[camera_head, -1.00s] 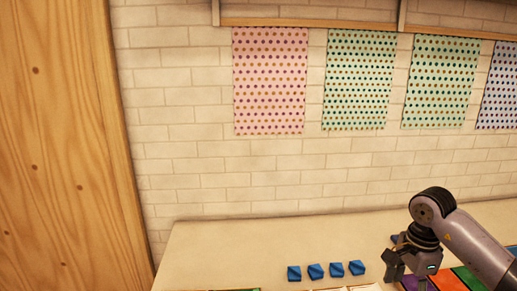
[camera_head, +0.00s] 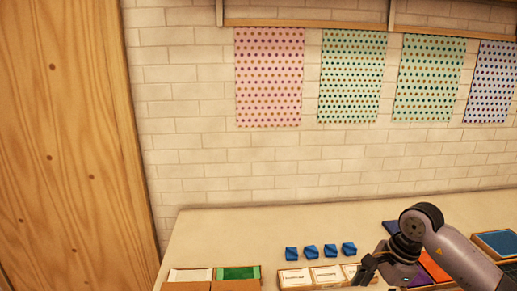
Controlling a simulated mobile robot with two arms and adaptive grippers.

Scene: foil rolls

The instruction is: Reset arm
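My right arm comes in from the lower right over the table. Its gripper (camera_head: 371,271) hangs in front of the row of boxes, pointing down and left. Its fingers are dark and small, and I cannot tell whether they are open or shut. No held thing shows at it. My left gripper is not in view.
The pale table (camera_head: 215,232) runs along a brick wall (camera_head: 210,155). Several blue blocks (camera_head: 311,251) stand on it in a row. White-labelled boxes (camera_head: 325,275), a green box (camera_head: 238,273) and an orange panel (camera_head: 433,266) lie in front. Patterned sheets (camera_head: 269,77) hang above.

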